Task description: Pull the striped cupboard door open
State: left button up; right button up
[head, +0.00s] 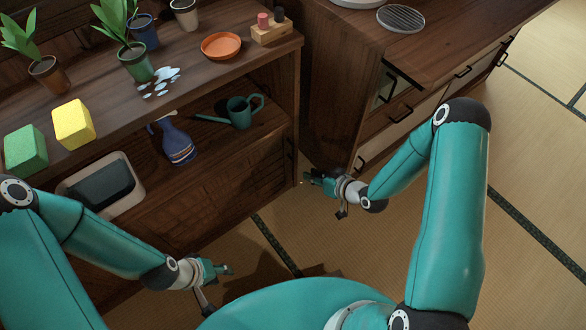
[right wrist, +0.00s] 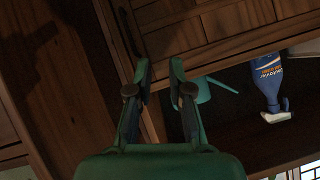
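The cupboard door with fine stripe-like grooves (head: 222,190) is on the low front of the dark wooden cabinet at the left, under its open shelf. It looks shut. The right wrist view shows its panel (right wrist: 225,22) at the top, with a dark upright bar (right wrist: 129,30) near its left edge that looks like a handle. My right gripper (head: 327,194) is close to the cabinet's right front corner; its fingers also show in the right wrist view (right wrist: 162,72), apart, with nothing between them. My left gripper (head: 217,283) is low in front of the cabinet, fingers apart and empty.
A blue spray bottle (head: 176,140) and a green watering can (head: 240,111) stand on the open shelf. Plants, sponges and an orange dish (head: 221,46) are on top. A drawer unit (head: 400,110) stands at the right. Tatami floor (head: 535,170) is clear at the far right.

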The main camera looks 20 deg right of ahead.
aim_at(293, 160)
jog(key=w+d+f+n+t+y+b, duration=0.2)
jog(key=d+f+n+t+y+b, duration=0.4)
jog(key=f+b, duration=0.65)
pick_arm(q)
notch_tip(293, 160, down, 22)
jog(key=b, duration=0.6)
jog(key=shift+r, duration=0.2)
pick_arm(e)
jog(key=shift+w+a+r+m+g+h, duration=0.15)
jog(key=shift+w+a+r+m+h, duration=0.2)
jog(key=shift+w+a, duration=1.45)
jog(key=shift+w+a+r+m+g+h, duration=0.15)
jog(key=shift+w+a+h, duration=0.4)
jog(key=shift+w, duration=2.35)
jog(key=shift+w+a+r+m+g+h, duration=0.1)
jog(key=shift+w+a+r+m+h, duration=0.2)
jog(key=shift+w+a, duration=1.55)
jog(key=shift+w+d, duration=0.5)
grip_shut()
